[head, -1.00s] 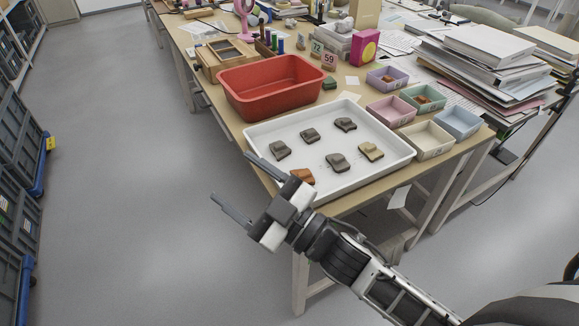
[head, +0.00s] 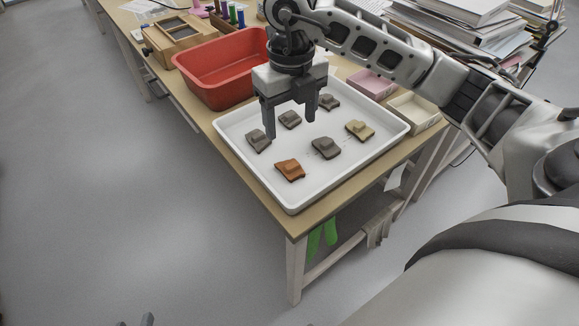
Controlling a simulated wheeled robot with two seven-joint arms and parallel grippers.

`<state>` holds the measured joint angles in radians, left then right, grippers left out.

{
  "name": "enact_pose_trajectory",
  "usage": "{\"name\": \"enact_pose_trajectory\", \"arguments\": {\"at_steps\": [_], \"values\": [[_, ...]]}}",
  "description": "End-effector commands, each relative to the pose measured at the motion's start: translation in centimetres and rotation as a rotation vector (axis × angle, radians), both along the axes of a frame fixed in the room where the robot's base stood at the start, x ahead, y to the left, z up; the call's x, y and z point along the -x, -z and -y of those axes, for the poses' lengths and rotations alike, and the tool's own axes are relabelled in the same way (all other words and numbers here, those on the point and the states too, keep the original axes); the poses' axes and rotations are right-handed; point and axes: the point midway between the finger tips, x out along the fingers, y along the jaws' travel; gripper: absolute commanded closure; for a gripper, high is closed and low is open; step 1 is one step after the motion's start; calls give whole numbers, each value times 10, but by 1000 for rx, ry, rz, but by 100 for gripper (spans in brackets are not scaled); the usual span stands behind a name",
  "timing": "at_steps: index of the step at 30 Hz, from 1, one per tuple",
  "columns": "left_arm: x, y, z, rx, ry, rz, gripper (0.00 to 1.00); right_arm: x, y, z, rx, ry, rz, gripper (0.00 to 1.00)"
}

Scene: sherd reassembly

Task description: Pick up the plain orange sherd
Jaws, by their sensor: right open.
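The plain orange sherd (head: 289,170) lies in the white tray (head: 293,206), near its front corner and fully in view. My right gripper (head: 291,127) is above the tray, pointing down, with its two dark fingers apart and nothing between them. It appears behind and above the orange sherd in the picture, apart from it. My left gripper (head: 147,320) shows only as dark tips at the bottom left edge. The rest of it is cut off, so its opening cannot be judged.
Grey sherds (head: 326,147) (head: 258,140) and a tan sherd (head: 360,130) lie around the orange one in the tray. A red bin (head: 205,75) stands behind the tray. A cream box (head: 414,112) and a pink box (head: 372,84) stand to its right. The floor at left is clear.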

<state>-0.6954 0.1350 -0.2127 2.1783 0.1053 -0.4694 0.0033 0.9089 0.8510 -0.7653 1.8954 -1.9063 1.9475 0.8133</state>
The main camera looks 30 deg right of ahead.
Motion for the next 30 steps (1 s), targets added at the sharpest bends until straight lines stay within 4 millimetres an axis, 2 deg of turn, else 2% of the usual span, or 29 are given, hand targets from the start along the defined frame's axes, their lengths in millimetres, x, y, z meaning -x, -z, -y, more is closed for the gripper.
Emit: {"name": "enact_pose_trajectory", "arguments": {"at_steps": [3,9,16,24,30], "values": [[1,1,0,4,-1,-2,64,1,29,0,0,0,-6,35],[1,-1,0,6,-2,3,64,0,61,0,-3,-2,-2,35],[0,-3,0,7,-2,6,64,1,76,0,-4,-3,-1,35],[-2,-3,0,2,-2,10,64,1,115,4,-5,-4,-2,35],[-2,0,0,0,-2,4,64,1,122,4,-5,-4,1,35]]}}
